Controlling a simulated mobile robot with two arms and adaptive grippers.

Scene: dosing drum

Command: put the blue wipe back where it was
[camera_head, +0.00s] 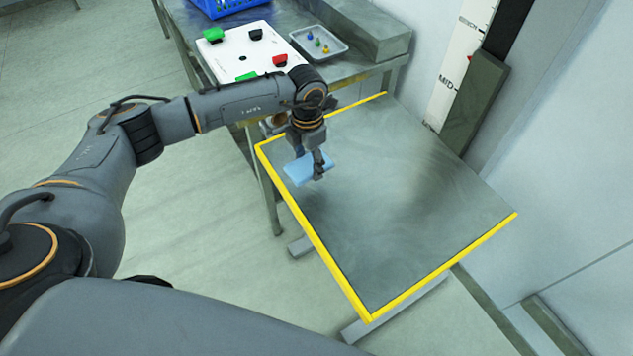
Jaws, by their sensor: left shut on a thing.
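The blue wipe (298,171) is a light blue flat piece near the left yellow edge of the grey table. My left gripper (318,172) points down and is shut on the wipe, whose free part sticks out to the left of the fingers. I cannot tell whether the wipe touches the table top or hangs just above it. My right gripper is not in view.
The yellow-edged grey table (420,220) is otherwise bare. Behind it a bench bears a white board (240,55) with red, green and black pieces, a small tray (340,47) and a blue basket (222,8). A wall stands at right.

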